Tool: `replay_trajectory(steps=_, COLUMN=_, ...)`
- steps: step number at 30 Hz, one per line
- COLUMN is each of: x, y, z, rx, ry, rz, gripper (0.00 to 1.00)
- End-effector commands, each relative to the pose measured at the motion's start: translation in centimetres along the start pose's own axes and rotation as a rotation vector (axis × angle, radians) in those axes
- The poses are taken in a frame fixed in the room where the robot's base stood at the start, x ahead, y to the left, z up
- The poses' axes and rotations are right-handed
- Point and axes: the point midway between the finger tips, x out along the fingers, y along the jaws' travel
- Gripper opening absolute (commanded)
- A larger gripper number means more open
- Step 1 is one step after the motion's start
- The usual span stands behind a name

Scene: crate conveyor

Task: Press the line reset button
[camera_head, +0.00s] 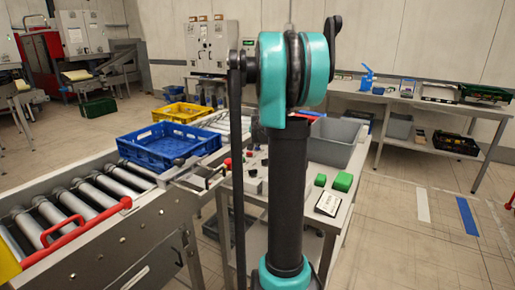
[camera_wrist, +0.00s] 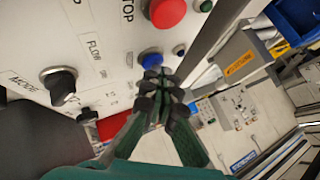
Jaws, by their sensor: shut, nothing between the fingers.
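In the wrist view a light control panel (camera_wrist: 95,50) fills the upper left. No reset label is readable. My gripper (camera_wrist: 158,76) is shut and empty, its fingertips right at the lower edge of the blue button in the picture. I cannot tell whether they touch it. In the head view my arm covers much of the panel and the gripper is not clearly visible.
A roller conveyor (camera_head: 75,215) with a red rail and a blue crate (camera_head: 150,160) stands at the left. A grey bin (camera_head: 330,150), green blocks (camera_head: 342,181) and a sign (camera_head: 328,204) are on the table right of my arm.

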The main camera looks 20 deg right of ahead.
Motion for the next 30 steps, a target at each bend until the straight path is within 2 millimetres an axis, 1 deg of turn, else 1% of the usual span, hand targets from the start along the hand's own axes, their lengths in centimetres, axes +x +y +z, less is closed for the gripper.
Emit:
replay_trajectory(steps=13, x=-1.1, y=-0.8, z=-0.8, rx=0.0, ry=-0.001, rz=0.0, gripper=0.0)
replay_trajectory(steps=24, x=-1.3, y=-0.9, z=-0.9, rx=0.0, ry=0.0, rz=0.0, gripper=0.0)
replay_trajectory(steps=30, x=-2.4, y=-1.7, z=-1.7, rx=0.0, ry=0.0, rz=0.0, gripper=0.0)
